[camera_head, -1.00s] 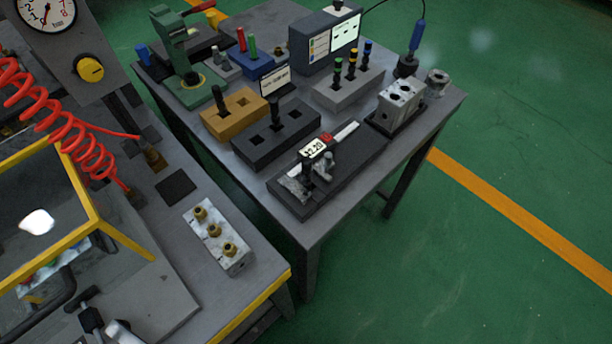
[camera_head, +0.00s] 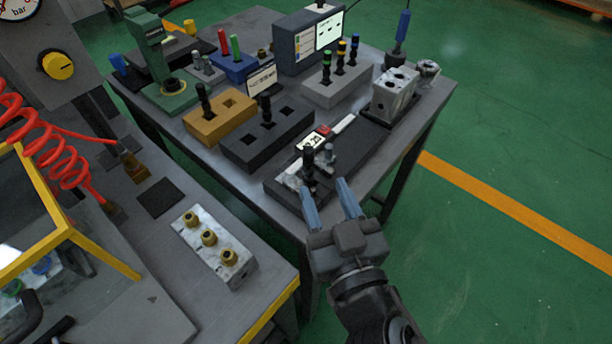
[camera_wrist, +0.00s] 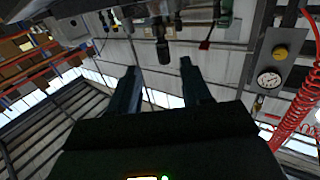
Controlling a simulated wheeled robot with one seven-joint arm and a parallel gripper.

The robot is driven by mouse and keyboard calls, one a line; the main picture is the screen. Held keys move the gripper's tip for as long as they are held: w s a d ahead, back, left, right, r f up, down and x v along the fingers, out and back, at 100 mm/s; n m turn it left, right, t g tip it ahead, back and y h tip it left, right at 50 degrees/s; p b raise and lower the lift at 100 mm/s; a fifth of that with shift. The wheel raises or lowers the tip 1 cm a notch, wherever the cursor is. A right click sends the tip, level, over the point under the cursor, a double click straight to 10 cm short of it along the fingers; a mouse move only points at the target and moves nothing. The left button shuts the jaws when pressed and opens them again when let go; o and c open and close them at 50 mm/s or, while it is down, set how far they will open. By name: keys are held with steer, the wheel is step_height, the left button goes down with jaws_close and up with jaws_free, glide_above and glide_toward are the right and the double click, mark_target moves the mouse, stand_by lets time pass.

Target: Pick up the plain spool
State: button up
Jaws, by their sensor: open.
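Several dark spools without a visible colour band stand upright; I cannot tell which is the plain spool. One spool (camera_head: 203,95) is in the orange block (camera_head: 225,122), one (camera_head: 266,108) in the dark block (camera_head: 245,150), and one (camera_head: 308,165) on the black gauge base (camera_head: 365,145). Three spools with green, yellow and blue bands (camera_head: 341,58) stand in the grey block (camera_head: 335,90). My gripper (camera_head: 325,190) is open and empty, just in front of the gauge base. In the wrist view a dark upright part (camera_wrist: 162,45) shows beyond the fingers, apart from them.
A grey metal post (camera_head: 329,155) stands beside the gauge's spool, near a small display (camera_head: 312,141). A metal valve block (camera_head: 394,95) is at the table's right. A block with brass fittings (camera_head: 213,245) sits on the left bench. The floor at right is clear.

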mark_target(310, 160)
steer(key=shift+w+a+r, duration=0.25)
steer(key=shift+w+a, duration=0.3)
steer(key=shift+w, duration=0.05)
steer(key=p+x, duration=0.1)
steer(key=x, duration=0.1)
steer(key=p+x, duration=0.1)
steer(key=x, duration=0.1)
steer(key=p+x, duration=0.1)
steer(key=x, duration=0.1)
steer(key=shift+d+r, duration=0.1)
steer(key=shift+r, duration=0.2)
steer(key=shift+w+f, duration=0.1)
steer(key=shift+w, duration=0.4)
steer(key=shift+c, duration=0.5)
jaws_close()
